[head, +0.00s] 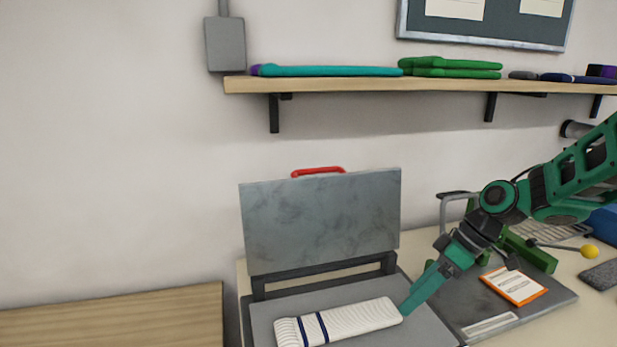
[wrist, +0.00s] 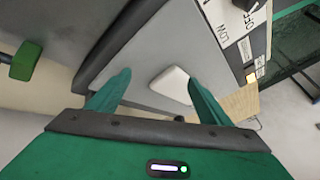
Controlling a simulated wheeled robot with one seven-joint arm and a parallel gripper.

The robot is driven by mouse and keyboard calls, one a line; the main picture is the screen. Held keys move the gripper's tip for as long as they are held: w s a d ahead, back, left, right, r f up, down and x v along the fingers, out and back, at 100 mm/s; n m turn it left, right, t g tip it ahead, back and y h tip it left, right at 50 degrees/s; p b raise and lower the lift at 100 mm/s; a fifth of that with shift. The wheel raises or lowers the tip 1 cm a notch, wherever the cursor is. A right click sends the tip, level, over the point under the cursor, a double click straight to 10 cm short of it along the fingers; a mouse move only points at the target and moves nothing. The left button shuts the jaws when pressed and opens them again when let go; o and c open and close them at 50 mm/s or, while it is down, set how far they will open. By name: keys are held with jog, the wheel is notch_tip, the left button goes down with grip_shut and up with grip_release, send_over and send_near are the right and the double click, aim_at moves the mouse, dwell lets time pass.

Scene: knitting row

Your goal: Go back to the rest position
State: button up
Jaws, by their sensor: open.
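My gripper (head: 408,305) is low over the grey bed of an open press (head: 265,328), at the right end of a white ribbed knit piece (head: 350,319) with navy stripes. The knit piece lies flat on the bed. In the wrist view my gripper (wrist: 158,78) has its two green fingers spread wide, with a pale rounded end of the knit piece (wrist: 172,84) showing between them. I cannot tell whether a finger touches it. The press's grey lid (head: 320,220), with a red handle (head: 318,171), stands raised behind the bed.
A wooden shelf (head: 390,86) with folded teal and green knits crosses the wall above. An orange-edged card (head: 514,286) lies on a dark board right of the press, below my arm. A wooden surface (head: 110,315) is at the left. Open air lies above the bed.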

jog(key=s+d+r+m+h, duration=0.1)
jog(key=s+d+m+h, duration=0.2)
jog(key=s+d+m, duration=0.5)
jog(key=s+d+r+m+h, duration=0.1)
jog(key=s+d+m+h, duration=0.2)
jog(key=s+d+m, duration=0.6)
jog(key=s+d, duration=0.1)
jog(key=s, duration=0.5)
jog(key=shift+s+r, duration=0.25)
jog(key=shift+d, duration=0.1)
jog(key=shift+w+f, duration=0.25)
jog(key=shift+w, duration=0.4)
